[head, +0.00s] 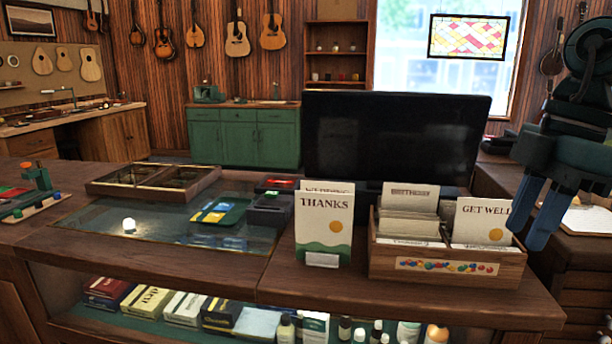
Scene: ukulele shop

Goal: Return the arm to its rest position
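My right arm (585,75) comes in at the far right of the head view, dark green and black. Its gripper (527,232) points down with two blue fingers, a gap between them and nothing held. It hangs at the right end of the wooden card box (445,268), overlapping it in the picture; I cannot tell whether they touch. The box holds several cards, among them a "GET WELL" card (482,222). My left gripper is not in view.
A "THANKS" card stand (324,232) is left of the box on the wooden counter (290,280). A black monitor (395,135) rises behind. A divided tray (152,182) lies on the glass top at left. A side desk with a clipboard (588,218) is at right.

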